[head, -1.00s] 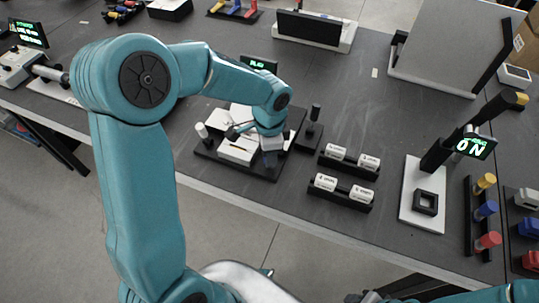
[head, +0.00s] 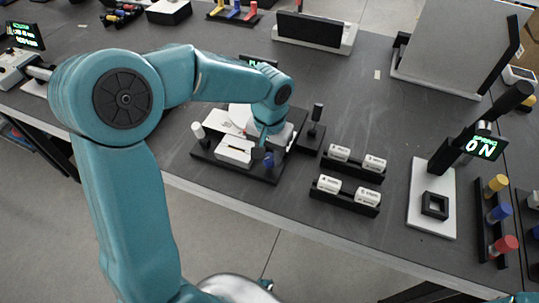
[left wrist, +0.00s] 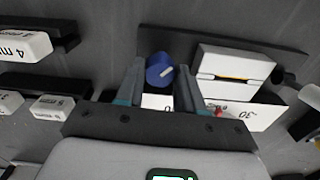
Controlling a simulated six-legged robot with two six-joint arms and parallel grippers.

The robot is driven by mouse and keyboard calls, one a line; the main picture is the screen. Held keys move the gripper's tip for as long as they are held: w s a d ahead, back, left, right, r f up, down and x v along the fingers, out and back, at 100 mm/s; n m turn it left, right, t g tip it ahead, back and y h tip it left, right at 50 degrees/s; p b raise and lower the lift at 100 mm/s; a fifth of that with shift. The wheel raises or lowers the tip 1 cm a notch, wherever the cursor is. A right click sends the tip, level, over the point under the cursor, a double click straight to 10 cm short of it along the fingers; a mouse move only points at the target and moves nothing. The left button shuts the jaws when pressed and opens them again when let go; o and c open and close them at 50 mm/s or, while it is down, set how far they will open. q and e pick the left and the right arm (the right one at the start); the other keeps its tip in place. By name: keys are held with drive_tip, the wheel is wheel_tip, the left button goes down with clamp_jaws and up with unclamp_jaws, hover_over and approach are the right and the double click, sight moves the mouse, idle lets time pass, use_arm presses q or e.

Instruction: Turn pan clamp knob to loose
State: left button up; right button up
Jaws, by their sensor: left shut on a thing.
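The blue clamp knob (head: 268,160) with a pale pointer line stands at the front right of a black base (head: 230,168) that carries a white clamp fixture (head: 235,151). My left gripper (head: 265,146) reaches down onto it from above. In the left wrist view, the knob (left wrist: 158,68) sits between the two fingertips of my left gripper (left wrist: 161,76), which is shut on it. The pointer slants toward the upper right there. Printed marks on the white plate beside the knob are partly hidden by the fingers. My right gripper is not in view.
A black handle (head: 317,118) stands just right of the fixture. Two black racks with white labelled cylinders (head: 330,184) lie farther right. The table's front edge is close to the fixture.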

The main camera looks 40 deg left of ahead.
sight(269, 158)
use_arm(q)
drive_tip(key=n+b, duration=0.1)
drive_tip(key=n, duration=0.3)
drive_tip(key=shift+f+n, duration=0.1)
drive_tip(key=shift+n, duration=0.2)
drive_tip(key=shift+n+b, duration=0.6)
drive_tip(key=shift+n, duration=1.2)
drive_tip(key=o, duration=1)
drive_tip(key=shift+o, duration=0.2)
wheel_tip(269, 158, up, 16)
drive_tip(key=p, duration=0.3)
drive_tip(key=shift+r, duration=0.25)
drive_tip(key=shift+s, duration=0.1)
